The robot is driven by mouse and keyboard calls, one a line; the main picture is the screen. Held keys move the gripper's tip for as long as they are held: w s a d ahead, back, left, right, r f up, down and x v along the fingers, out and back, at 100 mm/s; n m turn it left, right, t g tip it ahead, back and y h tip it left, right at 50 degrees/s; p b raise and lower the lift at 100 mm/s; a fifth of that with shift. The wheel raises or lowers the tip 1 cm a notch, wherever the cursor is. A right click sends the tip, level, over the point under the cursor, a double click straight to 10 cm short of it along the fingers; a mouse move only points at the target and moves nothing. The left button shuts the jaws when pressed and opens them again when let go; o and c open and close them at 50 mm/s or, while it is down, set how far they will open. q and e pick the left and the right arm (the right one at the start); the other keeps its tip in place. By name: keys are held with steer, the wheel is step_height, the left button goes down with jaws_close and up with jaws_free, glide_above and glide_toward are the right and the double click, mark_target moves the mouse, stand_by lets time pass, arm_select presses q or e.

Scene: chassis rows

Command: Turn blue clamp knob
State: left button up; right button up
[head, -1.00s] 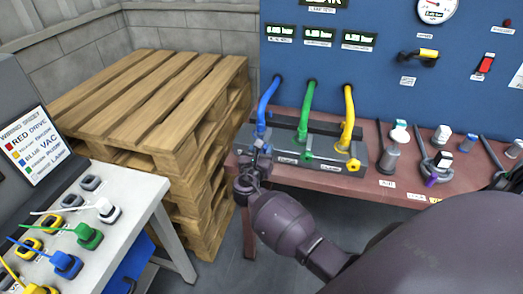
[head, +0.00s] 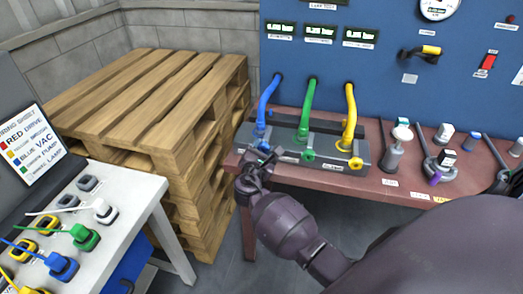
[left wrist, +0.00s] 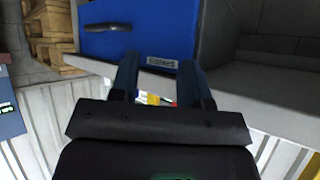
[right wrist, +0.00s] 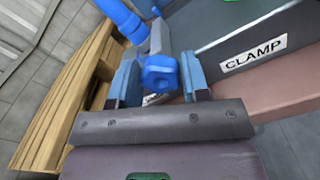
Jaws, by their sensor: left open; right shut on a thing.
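The blue clamp knob (right wrist: 160,72) sits between the fingers of my right gripper (right wrist: 160,82) in the right wrist view, and the gripper is shut on it. In the head view my right gripper (head: 262,158) is at the left end of the grey clamp block (head: 330,159) and mostly hides this knob. The blue hose (head: 268,98) rises from the block above it. The "CLAMP" label (right wrist: 253,54) is on the block face beside the knob. My left gripper (left wrist: 160,88) is open, below a blue panel (left wrist: 140,25), and is not in the head view.
The green knob (head: 308,155) and yellow knob (head: 354,163) are on the same block. A wooden pallet stack (head: 150,95) and a plug table (head: 125,200) are at left.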

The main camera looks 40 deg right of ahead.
steer(key=m, duration=0.2)
steer(key=m+b, duration=0.1)
steer(key=shift+s+f+m, duration=0.1)
steer(key=shift+f+m, duration=0.2)
steer(key=shift+m, duration=0.1)
steer(key=shift+m+b, duration=0.8)
steer(key=shift+m, duration=0.4)
steer(key=shift+m+b, duration=0.4)
steer(key=shift+m, duration=0.8)
steer(key=shift+r, duration=0.1)
steer(key=o, duration=0.9)
steer(key=shift+s, duration=0.1)
